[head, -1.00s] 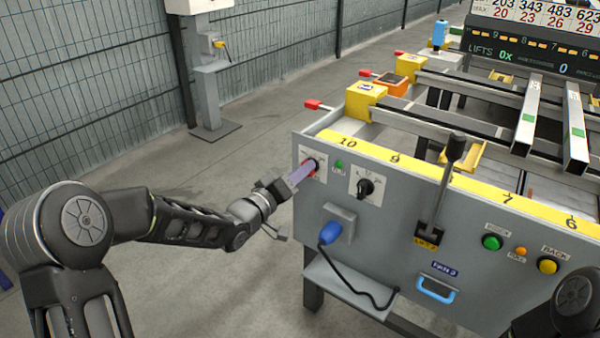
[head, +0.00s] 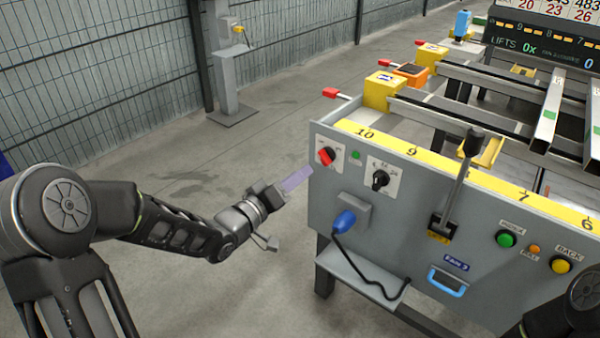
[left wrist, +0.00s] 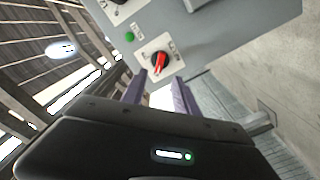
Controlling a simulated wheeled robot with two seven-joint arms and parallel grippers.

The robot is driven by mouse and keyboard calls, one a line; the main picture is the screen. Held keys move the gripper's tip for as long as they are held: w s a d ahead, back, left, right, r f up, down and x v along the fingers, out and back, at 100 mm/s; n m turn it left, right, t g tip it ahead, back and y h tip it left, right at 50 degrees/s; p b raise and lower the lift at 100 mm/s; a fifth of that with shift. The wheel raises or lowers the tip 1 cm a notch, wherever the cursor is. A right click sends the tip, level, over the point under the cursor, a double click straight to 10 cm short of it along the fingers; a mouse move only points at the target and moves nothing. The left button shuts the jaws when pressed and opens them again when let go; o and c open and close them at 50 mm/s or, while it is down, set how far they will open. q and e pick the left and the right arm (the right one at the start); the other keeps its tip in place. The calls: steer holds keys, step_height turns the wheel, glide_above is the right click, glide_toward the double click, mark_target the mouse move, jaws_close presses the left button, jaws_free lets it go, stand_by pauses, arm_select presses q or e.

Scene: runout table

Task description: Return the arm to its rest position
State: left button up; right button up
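My left gripper (head: 297,179) is in front of the left end of the grey control panel (head: 340,190), apart from it. In the left wrist view its two purple fingers (left wrist: 158,88) stand apart with nothing between them. Beyond them is a red rotary switch (left wrist: 160,62) on a white plate; it also shows in the head view (head: 326,156), just right of the fingertips. Only a dark part of my right arm shows at the lower right of the head view; its gripper is out of view.
The panel carries a black knob (head: 380,179), a black lever (head: 460,185), a blue plug (head: 344,221) with a cable, and green (head: 507,239) and yellow (head: 561,264) buttons. A small shelf (head: 362,275) juts out below.

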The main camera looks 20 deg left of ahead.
arm_select(q)
steer(key=s+f+m+g+y, duration=0.1)
steer(key=s+f+g+y, duration=0.15)
steer(key=f, duration=0.85)
steer(key=s+f+g+y, duration=0.1)
steer(key=s+f+g, duration=0.3)
steer(key=f, duration=0.6)
steer(key=s+d+f+m+g, duration=0.1)
steer(key=s+d+f+g, duration=0.5)
steer(key=s+f, duration=0.55)
steer(key=s+d+f+m+g, duration=0.1)
steer(key=s+d+f+g, duration=0.5)
steer(key=s, duration=0.9)
step_height(320, 180, up, 24)
steer(key=d+t+p, duration=0.1)
steer(key=t+p, duration=0.1)
steer(key=p, duration=2.3)
steer(key=shift+s+d+t+h, duration=0.15)
steer(key=shift+d+t+h, duration=0.2)
steer(key=shift+h, duration=0.1)
